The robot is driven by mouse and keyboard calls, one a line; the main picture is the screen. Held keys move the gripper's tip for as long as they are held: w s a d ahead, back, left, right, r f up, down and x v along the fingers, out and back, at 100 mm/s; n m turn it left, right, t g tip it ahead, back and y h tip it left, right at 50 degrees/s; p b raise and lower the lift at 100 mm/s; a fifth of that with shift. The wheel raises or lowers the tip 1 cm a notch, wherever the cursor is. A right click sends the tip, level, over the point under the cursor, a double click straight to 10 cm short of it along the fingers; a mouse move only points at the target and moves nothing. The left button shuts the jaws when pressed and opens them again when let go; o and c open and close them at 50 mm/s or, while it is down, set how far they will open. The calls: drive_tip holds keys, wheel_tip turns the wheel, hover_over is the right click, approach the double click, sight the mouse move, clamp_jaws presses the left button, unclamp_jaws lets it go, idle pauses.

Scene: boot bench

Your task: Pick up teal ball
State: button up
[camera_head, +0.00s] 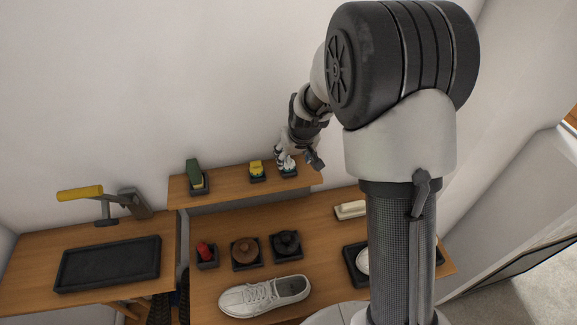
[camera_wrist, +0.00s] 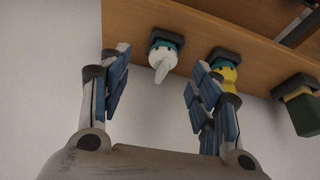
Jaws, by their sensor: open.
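No separate teal ball shows clearly in either view. In the wrist view, small teal patches show behind a white pointed item (camera_wrist: 162,60) and a yellow item (camera_wrist: 229,76), each in a dark square holder on the wooden shelf. I cannot tell whether either patch is a ball. My gripper (camera_wrist: 160,80) is open and empty, its two fingers apart with the white item seen between them. In the head view my gripper (camera_head: 299,158) is at the right end of the raised shelf, by the white item (camera_head: 287,162), partly covering it.
The raised shelf (camera_head: 225,180) also holds the yellow item (camera_head: 256,168) and a green block (camera_head: 194,173). Below are a red item (camera_head: 205,250), brown and black round items, a white shoe (camera_head: 264,297) and a pale brush (camera_head: 350,210). A black tray (camera_head: 108,263) lies left.

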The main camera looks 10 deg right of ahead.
sight(290, 159)
drive_tip(key=x, duration=0.6)
drive_tip(key=shift+w+a+r+p, duration=0.1)
drive_tip(key=shift+w+a+p, duration=0.15)
drive_tip(key=shift+p, duration=0.1)
drive_tip(key=shift+s, duration=0.1)
drive_tip(key=shift+c, duration=0.2)
drive_tip(key=c, duration=0.9)
